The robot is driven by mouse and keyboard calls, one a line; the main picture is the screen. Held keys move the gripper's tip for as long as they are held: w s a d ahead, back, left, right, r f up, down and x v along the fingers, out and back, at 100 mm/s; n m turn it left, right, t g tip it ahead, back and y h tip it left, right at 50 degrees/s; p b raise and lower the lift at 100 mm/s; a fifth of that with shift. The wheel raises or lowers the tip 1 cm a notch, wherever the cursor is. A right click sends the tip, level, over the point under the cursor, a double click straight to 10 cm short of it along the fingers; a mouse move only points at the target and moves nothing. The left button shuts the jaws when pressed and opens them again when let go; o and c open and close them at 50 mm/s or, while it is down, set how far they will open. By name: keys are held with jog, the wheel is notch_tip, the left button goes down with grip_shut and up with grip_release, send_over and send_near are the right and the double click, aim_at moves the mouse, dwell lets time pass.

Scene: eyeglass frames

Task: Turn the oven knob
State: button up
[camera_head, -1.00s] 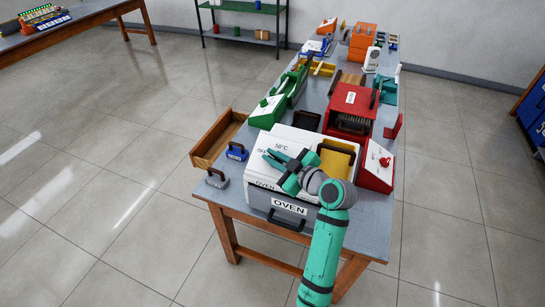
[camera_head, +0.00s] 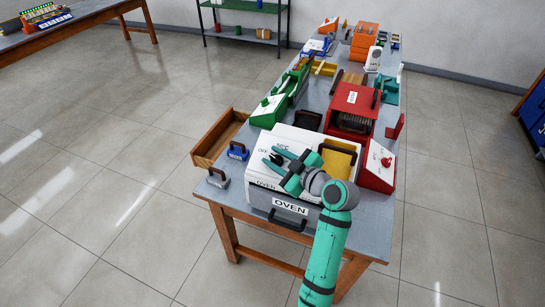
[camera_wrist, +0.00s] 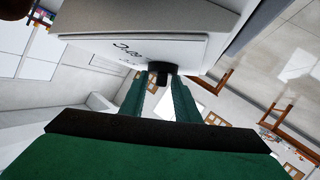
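The white oven (camera_head: 255,172) stands at the near end of the table, with an "OVEN" label on its grey front drawer. Its dark round knob (camera_head: 277,159) is on the white upper face, at my fingertips. My gripper (camera_head: 283,160) reaches over the oven from the right, with its two green fingers spread apart. In the wrist view the black knob (camera_wrist: 162,68) stands out from the white panel, straight ahead between the two fingertips (camera_wrist: 160,82). Whether the fingers touch the knob cannot be told.
A yellow panel with a dark handle (camera_head: 338,158) lies right beside my wrist. A red box with a knob (camera_head: 377,167) stands to the right. A blue handled block (camera_head: 237,151) and a grey one (camera_head: 218,177) sit at the left edge, near an open wooden drawer (camera_head: 212,148).

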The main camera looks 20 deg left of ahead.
jog(key=v, duration=1)
jog(key=shift+s, duration=0.15)
jog(key=shift+d+r, duration=0.1)
